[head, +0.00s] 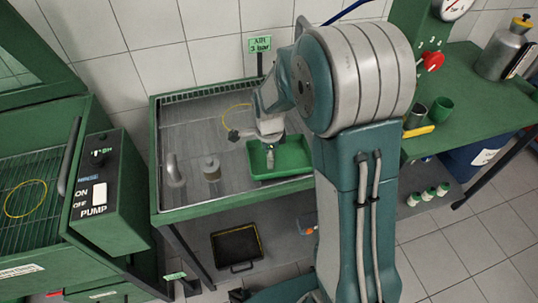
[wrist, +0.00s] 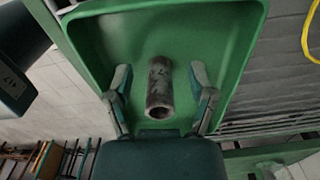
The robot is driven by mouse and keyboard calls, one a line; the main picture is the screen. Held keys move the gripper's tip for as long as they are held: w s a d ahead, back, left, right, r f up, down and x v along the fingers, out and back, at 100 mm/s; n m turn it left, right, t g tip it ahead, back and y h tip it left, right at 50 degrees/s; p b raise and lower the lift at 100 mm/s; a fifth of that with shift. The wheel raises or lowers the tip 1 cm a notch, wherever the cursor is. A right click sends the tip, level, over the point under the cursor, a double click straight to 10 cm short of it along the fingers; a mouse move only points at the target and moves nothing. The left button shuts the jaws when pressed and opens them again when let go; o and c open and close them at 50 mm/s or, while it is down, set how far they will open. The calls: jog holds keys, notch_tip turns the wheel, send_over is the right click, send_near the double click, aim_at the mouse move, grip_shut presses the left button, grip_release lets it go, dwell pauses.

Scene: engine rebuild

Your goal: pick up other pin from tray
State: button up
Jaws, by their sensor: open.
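A grey metal pin (wrist: 159,85), a short hollow cylinder with dark marks, lies in the green tray (wrist: 235,25). In the wrist view it is between the two fingers of my gripper (wrist: 161,80), with a visible gap on each side. The fingers are open and hold nothing. In the head view the green tray (head: 296,160) sits at the right of the metal-topped workbench, with my wrist above it. A small grey piece (head: 270,160) shows there below my wrist, partly covered. I see no second pin in the tray.
A grey cylindrical part (head: 211,170) and a curved metal part (head: 174,172) stand left of the tray. A yellow ring (head: 237,106) lies behind. The green bench (head: 470,95) at right holds cups and a canister. The pump box (head: 105,190) is at left.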

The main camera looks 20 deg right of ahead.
jog(key=shift+d, duration=0.3)
grip_shut()
jog(key=shift+a, duration=0.1)
